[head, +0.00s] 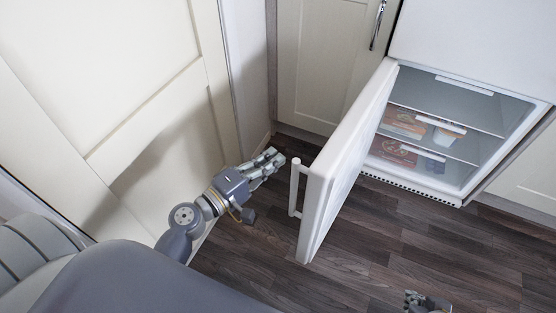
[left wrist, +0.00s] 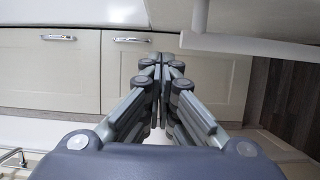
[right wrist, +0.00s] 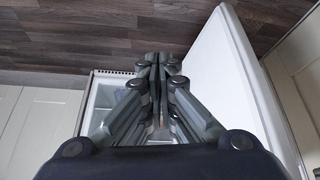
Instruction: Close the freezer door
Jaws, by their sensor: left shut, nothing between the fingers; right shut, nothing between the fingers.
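The white freezer door (head: 345,165) stands wide open, swung out to the left of the freezer compartment (head: 440,125). Its white bar handle (head: 295,187) is on the door's outer face, toward the left. My left gripper (head: 278,158) is shut and empty, left of the handle and apart from it. In the left wrist view the door handle (left wrist: 250,45) crosses the upper right, beside the left gripper (left wrist: 160,62). My right gripper (head: 428,303) shows only partly at the bottom edge. In the right wrist view it (right wrist: 158,60) is shut and empty, with the door (right wrist: 235,75) to its right.
Food packages (head: 405,122) lie on the freezer shelves. A cream cabinet (head: 320,60) stands behind the door, and a cream panelled wall or door (head: 110,90) is close on the left. The dark wood floor (head: 400,235) in front of the freezer is clear.

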